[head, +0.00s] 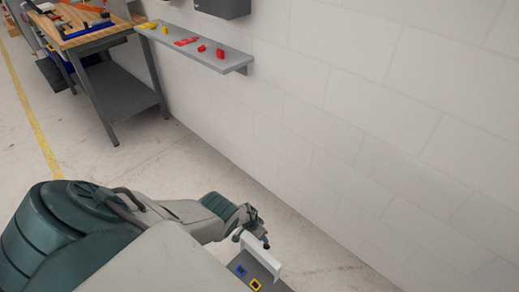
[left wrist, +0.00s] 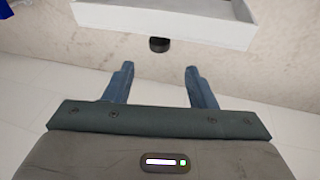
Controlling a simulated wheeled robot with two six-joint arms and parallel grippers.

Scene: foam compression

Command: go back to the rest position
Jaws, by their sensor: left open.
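My left arm comes in from the lower left of the head view, and its gripper (head: 259,228) is small there, beside a white upright panel. In the left wrist view the left gripper (left wrist: 157,78) is open, with its two blue-grey fingers well apart and nothing between them. A white edge (left wrist: 165,22) crosses the top of that view beyond the fingertips, and a small black rounded part (left wrist: 160,44) shows below it. My right gripper is not in view.
A grey surface (head: 262,267) with a white panel (head: 262,256) holds a blue piece (head: 240,270) and a yellow piece (head: 255,284). A wall shelf (head: 213,58) carries several red and yellow pieces. A workbench (head: 98,37) stands at upper left. Open floor lies between.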

